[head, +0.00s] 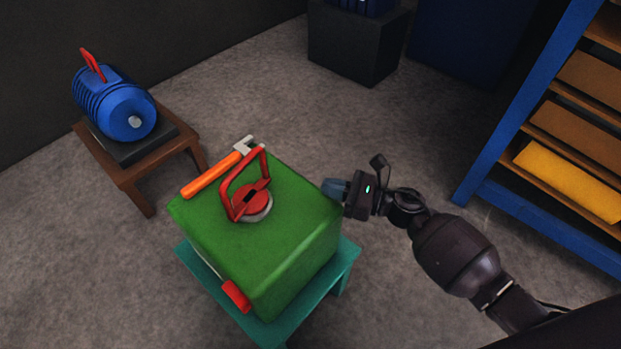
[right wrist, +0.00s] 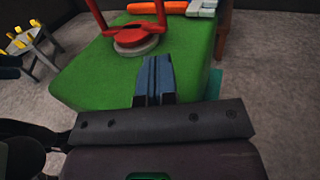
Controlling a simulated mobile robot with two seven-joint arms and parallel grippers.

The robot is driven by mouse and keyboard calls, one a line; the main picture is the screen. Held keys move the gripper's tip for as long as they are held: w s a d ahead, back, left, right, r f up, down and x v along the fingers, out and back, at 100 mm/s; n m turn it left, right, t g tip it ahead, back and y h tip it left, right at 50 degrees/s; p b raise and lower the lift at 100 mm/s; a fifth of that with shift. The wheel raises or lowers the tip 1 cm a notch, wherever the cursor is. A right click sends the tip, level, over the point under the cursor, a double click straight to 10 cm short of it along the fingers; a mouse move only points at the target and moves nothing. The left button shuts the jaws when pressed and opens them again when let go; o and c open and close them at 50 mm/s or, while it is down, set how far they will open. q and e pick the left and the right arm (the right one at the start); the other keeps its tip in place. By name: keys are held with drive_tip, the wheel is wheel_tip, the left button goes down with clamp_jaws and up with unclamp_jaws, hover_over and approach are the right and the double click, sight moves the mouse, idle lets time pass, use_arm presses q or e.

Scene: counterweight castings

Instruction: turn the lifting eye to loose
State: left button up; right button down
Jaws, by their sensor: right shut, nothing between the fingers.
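The red lifting eye (head: 247,190) stands upright on a round grey base on top of the green casting (head: 265,248). The casting sits on a teal stand (head: 271,330). My right gripper (head: 329,188) is at the right edge of the casting's top, apart from the lifting eye. In the right wrist view the fingers (right wrist: 155,62) are together with nothing between them, pointing toward the lifting eye (right wrist: 138,37), whose upper part is cut off by the frame. The green casting (right wrist: 90,72) spreads below and beyond them. My left gripper is not in view.
An orange-handled tool with a grey head (head: 211,174) lies along the casting's back left edge. A red piece (head: 236,295) is at its front left side. A blue motor (head: 117,105) stands on a brown table (head: 140,182). A blue-framed shelf (head: 520,110) stands at right. Grey floor lies between.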

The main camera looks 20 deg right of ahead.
sight(267, 170)
drive_tip(key=x, duration=1.3)
drive_tip(key=shift+b, duration=0.3)
drive_tip(key=shift+w+n+g+y, duration=0.2)
drive_tip(key=shift+n+g+y, duration=0.1)
drive_tip(key=shift+g, duration=0.2)
